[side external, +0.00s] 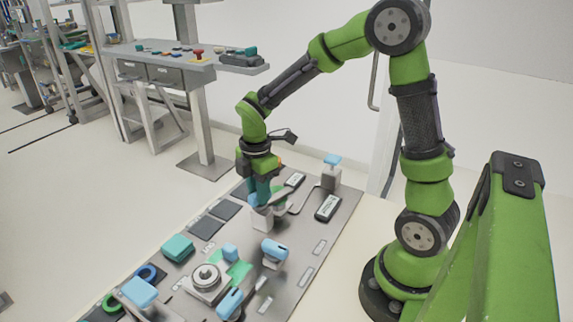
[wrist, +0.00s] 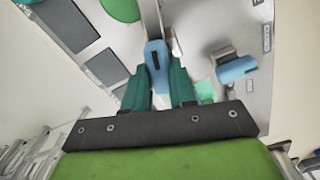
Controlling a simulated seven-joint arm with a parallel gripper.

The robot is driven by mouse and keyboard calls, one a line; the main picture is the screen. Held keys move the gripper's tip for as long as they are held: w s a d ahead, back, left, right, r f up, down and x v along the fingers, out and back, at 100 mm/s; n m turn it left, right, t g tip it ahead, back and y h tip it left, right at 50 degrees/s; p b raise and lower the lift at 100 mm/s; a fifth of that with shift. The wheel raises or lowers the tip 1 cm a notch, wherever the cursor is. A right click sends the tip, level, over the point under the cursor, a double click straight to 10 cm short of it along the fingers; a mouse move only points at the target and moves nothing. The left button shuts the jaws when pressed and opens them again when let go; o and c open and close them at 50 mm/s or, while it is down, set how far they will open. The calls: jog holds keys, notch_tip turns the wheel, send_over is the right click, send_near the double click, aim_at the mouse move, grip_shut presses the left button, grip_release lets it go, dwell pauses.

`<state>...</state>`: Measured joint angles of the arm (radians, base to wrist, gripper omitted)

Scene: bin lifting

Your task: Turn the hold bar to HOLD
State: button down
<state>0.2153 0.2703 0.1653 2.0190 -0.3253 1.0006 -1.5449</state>
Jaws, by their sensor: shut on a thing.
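My gripper (side external: 262,192) points down over the far part of the grey work panel, above a pale block (side external: 262,218). In the wrist view my gripper's teal fingers (wrist: 159,72) are on both sides of a blue handle with a dark slot, which I take to be the hold bar (wrist: 155,50). The fingers are shut on it. In the side view the fingers largely hide this handle.
A blue-topped post (side external: 332,160) stands behind the gripper. Nearer are a blue lever (side external: 274,250), a round dial (side external: 206,276), a teal block (side external: 177,248) and another blue handle (side external: 230,303). Dark flat pads (side external: 225,209) lie left of the gripper.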

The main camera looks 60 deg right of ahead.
jog(key=shift+r+n, duration=0.1)
jog(key=shift+n, duration=1.6)
jog(key=c, duration=0.9)
grip_release()
notch_tip(320, 180, up, 17)
jog(key=shift+f, duration=0.1)
